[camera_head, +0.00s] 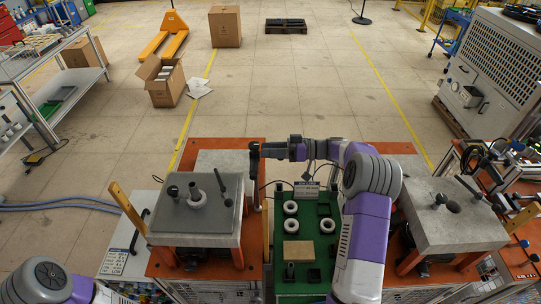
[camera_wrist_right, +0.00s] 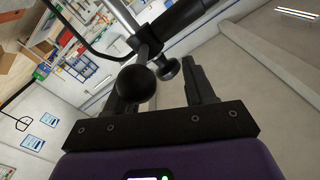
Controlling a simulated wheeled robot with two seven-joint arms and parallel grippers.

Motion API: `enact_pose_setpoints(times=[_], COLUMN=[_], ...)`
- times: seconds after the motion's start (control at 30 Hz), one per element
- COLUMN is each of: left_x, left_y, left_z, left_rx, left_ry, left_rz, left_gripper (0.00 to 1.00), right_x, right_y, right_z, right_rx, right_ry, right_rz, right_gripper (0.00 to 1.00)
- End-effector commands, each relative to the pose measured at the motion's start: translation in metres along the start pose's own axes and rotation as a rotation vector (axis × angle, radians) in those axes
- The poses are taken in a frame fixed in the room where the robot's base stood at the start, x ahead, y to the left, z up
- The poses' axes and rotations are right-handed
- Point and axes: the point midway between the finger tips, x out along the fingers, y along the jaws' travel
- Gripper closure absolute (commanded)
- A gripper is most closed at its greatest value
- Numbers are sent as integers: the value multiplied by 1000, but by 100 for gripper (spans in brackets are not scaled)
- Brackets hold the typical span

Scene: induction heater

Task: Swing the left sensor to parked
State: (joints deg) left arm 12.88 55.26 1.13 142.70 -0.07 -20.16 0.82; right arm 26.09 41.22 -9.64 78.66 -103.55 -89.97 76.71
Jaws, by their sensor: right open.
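The left heater (camera_head: 211,232) has a grey top on an orange frame. A dark slanted rod (camera_head: 223,188), which looks like the left sensor, stands over that top beside a pale post (camera_head: 195,194). My right gripper (camera_head: 259,151) reaches in from the right, beyond the heater's right edge, and is open. A dark upright bar (camera_head: 256,180) shows just below it. In the right wrist view a black ball knob (camera_wrist_right: 137,83) on a rod is close to my right gripper (camera_wrist_right: 163,90), overlapping the left finger; contact cannot be told. My left gripper is out of view.
A green tray (camera_head: 318,211) with several white rings lies between the heaters, beside my right arm. The right heater (camera_head: 446,225) stands beyond that arm. A yellow upright bar (camera_head: 127,206) stands at the left heater's left.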

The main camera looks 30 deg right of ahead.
Motion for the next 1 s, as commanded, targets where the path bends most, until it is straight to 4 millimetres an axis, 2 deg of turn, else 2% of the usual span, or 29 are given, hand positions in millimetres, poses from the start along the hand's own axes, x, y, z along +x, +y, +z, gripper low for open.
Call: enact_pose_setpoints(times=[0.03, 0.2, 0.4, 1.0], left_x=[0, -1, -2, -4], left_y=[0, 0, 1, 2], left_z=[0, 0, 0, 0], left_rx=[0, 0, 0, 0], left_ry=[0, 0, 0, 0], left_rz=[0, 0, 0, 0], left_gripper=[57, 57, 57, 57], right_x=[0, 0, 0, 0], right_y=[-6, -20, -30, -33], right_z=[-12, -41, -61, -66], right_rx=[-6, -5, -2, 0], right_ry=[0, 0, 0, 0], right_rz=[0, 0, 1, 1], right_gripper=[46, 46, 46, 46])
